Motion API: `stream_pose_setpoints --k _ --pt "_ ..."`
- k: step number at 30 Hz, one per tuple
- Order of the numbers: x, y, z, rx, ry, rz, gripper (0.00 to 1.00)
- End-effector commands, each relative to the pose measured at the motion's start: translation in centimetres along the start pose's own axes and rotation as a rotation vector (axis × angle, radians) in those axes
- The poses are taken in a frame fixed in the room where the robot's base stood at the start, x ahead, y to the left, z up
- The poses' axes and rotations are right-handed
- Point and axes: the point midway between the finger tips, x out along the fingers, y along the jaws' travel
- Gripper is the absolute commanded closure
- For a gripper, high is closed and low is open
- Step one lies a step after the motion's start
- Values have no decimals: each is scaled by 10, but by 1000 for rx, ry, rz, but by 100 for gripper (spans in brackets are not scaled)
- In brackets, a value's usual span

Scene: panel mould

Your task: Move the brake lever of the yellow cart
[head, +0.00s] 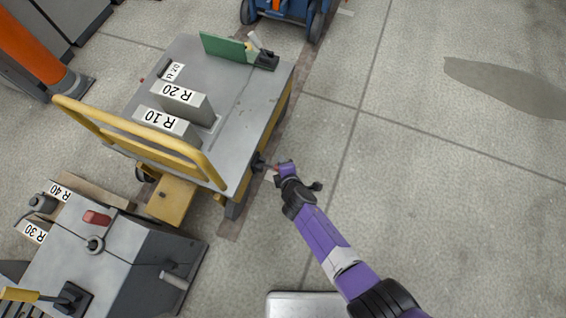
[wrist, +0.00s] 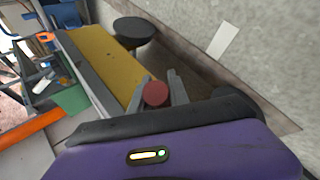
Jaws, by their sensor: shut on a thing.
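The yellow cart (head: 236,112) has a grey deck and a yellow push handle (head: 140,140) at its left end. Its brake lever (head: 262,166) sticks out from the near right side, low by the corner. In the wrist view the lever's red knob (wrist: 155,94) sits between my two grey fingers. My gripper (head: 276,171) is at the cart's side, shut on the knob. The rest of the lever is mostly hidden in the wrist view. The cart's yellow side (wrist: 105,65) and a dark wheel (wrist: 134,28) show beyond the fingers.
Blocks marked R 10 (head: 167,125) and R 20 (head: 186,101) and a green plate (head: 222,46) are on the deck. A grey machine (head: 90,262) stands at lower left, a blue cart (head: 283,10) at the top. The floor to the right is clear.

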Motion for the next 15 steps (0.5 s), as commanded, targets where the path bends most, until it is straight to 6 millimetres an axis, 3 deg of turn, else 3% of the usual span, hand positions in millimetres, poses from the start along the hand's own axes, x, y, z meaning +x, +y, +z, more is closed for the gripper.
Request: stream_pose_setpoints --k 15 --pt "-3 4 -2 -43 -37 -40 100"
